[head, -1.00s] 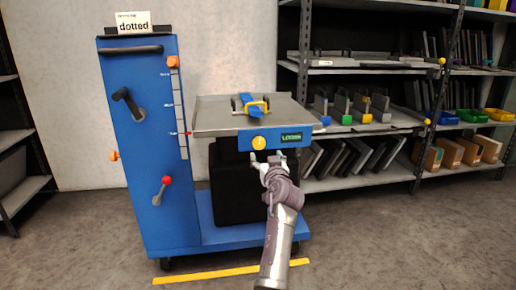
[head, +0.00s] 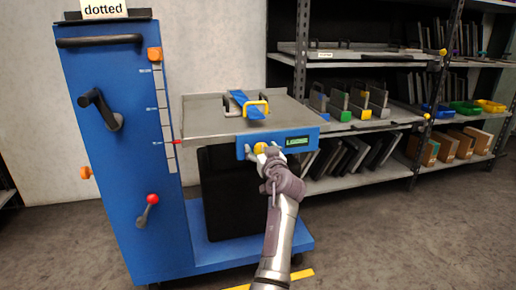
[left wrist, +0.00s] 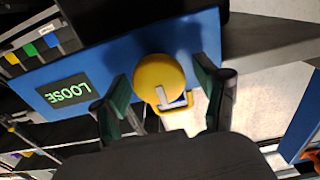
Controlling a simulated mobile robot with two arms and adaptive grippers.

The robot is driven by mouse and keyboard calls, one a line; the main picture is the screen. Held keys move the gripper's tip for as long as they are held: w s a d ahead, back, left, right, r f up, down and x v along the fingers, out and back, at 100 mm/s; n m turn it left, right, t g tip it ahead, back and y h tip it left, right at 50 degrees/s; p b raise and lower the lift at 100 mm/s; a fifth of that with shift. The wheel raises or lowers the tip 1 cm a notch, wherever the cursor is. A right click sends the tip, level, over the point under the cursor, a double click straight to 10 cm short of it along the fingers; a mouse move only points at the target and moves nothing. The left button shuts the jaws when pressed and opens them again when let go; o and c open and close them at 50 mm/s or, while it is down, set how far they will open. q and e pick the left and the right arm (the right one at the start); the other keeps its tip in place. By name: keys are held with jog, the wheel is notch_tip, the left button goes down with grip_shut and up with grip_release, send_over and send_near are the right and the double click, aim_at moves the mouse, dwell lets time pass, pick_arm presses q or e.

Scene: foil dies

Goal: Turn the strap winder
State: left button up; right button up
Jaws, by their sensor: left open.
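The strap winder is a round yellow knob (head: 260,148) on the blue front panel (head: 275,146) of the cart's grey tray. It shows large in the left wrist view (left wrist: 158,76), with a pale mark on its face. The display (head: 298,142) beside it reads LOOSE in green, also in the left wrist view (left wrist: 67,91). My left gripper (head: 264,158) is open right at the knob. In the left wrist view its dark-green-padded fingers (left wrist: 166,95) stand on either side of the knob, with gaps visible. A blue strap (head: 248,106) with a yellow buckle lies on the tray (head: 200,124).
The blue cart column (head: 122,190) stands left, with a black crank (head: 99,108), a red-knobbed lever (head: 148,208) and orange knobs. A black block (head: 226,200) sits under the tray. Shelving (head: 345,184) with plates and bins stands behind at right. Open floor lies at right.

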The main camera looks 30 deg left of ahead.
pick_arm(q)
jog(key=shift+d, duration=0.1)
jog(key=c, duration=1.1)
jog(key=shift+r, duration=0.1)
jog(key=shift+c, duration=0.2)
